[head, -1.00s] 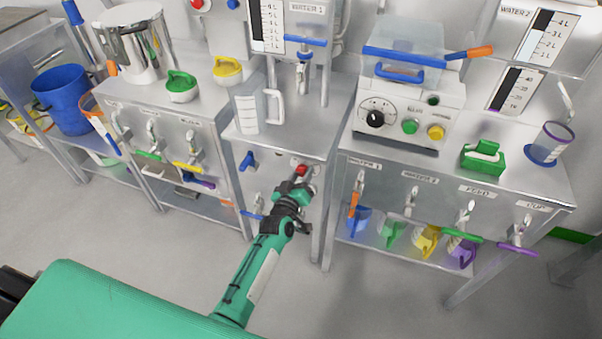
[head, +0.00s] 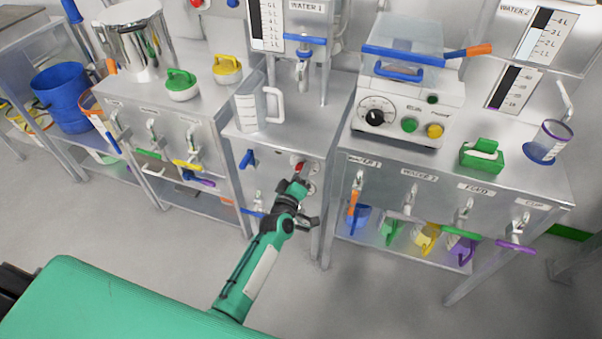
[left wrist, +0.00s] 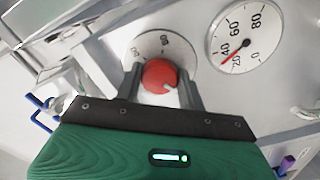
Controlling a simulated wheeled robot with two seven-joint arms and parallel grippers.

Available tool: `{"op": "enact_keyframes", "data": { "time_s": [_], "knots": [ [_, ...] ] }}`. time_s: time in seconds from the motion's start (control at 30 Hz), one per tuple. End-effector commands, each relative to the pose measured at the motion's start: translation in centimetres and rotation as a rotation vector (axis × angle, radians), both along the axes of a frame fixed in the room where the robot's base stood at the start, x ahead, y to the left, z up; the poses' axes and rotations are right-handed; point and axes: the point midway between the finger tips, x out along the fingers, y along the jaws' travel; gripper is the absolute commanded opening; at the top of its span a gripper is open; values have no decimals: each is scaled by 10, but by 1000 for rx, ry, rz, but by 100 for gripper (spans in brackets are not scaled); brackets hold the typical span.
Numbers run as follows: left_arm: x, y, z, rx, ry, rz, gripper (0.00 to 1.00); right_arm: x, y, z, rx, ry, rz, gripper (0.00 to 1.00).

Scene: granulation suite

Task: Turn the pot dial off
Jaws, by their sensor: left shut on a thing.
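The pot dial is a round red knob (left wrist: 159,76) with a pale pointer mark, on a grey numbered scale plate in the left wrist view. In the head view the red knob (head: 299,167) sits on the front of the middle steel stand. My left gripper (left wrist: 160,90) is shut on the knob, one dark finger on each side of it. In the head view my left gripper (head: 297,183) reaches up to the stand front, hiding part of the dial. The knob's pointer mark faces down and right in the wrist view. My right gripper is not in view.
A round gauge (left wrist: 245,38) with a red needle near 20–40 is beside the dial. A blue lever (head: 248,159) is left of the knob. A clear jug (head: 251,105) stands above on the steel top. Open floor lies in front.

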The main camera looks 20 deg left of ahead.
Motion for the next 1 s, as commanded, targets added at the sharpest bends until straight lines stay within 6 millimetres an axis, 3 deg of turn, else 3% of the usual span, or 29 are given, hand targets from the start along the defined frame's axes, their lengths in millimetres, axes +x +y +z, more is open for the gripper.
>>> {"op": "enact_keyframes", "data": {
  "time_s": [0.23, 0.27, 0.33, 0.37, 0.73, 1.0],
  "knots": [
    [0, 0, -1, -3, 2, 0, 17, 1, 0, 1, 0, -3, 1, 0],
    [0, 0, -1, -3, 2, 0, 45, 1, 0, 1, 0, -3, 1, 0],
    [0, 0, -1, -2, 1, 0, 59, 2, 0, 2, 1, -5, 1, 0],
    [0, 0, -1, -2, 1, 0, 61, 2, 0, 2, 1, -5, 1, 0],
    [-5, 0, -1, -1, 1, 0, 61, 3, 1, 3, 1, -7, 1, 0],
    [-47, 2, -1, -1, 3, 1, 61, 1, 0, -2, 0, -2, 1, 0]
  ]
}}
